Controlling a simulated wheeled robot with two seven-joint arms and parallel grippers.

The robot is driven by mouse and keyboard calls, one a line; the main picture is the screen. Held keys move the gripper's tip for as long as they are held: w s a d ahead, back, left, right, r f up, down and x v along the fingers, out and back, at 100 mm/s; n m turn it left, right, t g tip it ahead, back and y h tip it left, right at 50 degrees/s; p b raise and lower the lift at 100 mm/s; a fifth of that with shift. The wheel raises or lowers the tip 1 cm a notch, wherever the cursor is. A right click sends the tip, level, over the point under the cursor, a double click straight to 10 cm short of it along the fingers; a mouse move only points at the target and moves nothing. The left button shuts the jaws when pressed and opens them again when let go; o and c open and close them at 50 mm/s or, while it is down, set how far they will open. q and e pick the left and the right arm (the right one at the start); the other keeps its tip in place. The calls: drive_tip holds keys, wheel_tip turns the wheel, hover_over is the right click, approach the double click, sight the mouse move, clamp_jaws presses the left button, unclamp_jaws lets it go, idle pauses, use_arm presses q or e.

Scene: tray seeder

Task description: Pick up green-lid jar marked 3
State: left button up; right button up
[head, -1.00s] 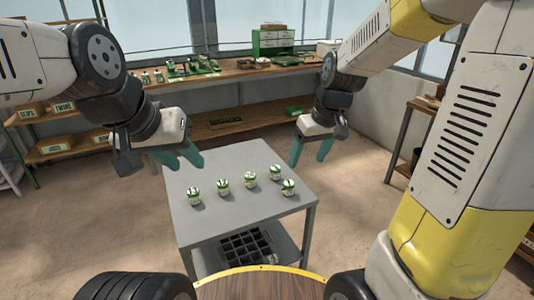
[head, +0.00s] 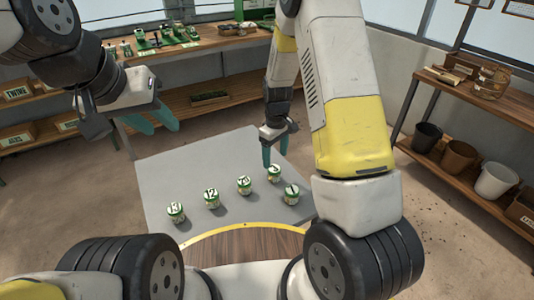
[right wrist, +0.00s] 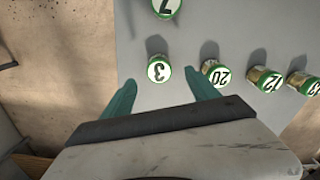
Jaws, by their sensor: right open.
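The green-lid jar marked 3 (head: 274,175) stands upright on the grey table, at the far right end of a slanting row of jars. In the right wrist view the jar marked 3 (right wrist: 158,70) shows its lid number, a little beyond and between the fingertips. My right gripper (head: 275,153) is open and empty, pointing down close above that jar. It also shows in the right wrist view (right wrist: 163,88) with its fingers spread. My left gripper (head: 162,127) is open and empty near the table's far left corner.
Jars marked 20 (head: 244,186), 12 (head: 211,199) and 13 (head: 176,213) line up to the left. Jar 7 (head: 291,194) stands nearer, at the right edge. Jar 20 sits close beside the right finger in the right wrist view. The grey table (head: 180,168) is clear behind the jars.

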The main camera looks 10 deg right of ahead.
sight(274, 168)
drive_tip(key=f, duration=0.7)
drive_tip(key=shift+w+f, duration=0.1)
drive_tip(key=shift+w, duration=0.2)
drive_tip(key=shift+c, duration=0.4)
drive_tip(key=c, duration=1.4)
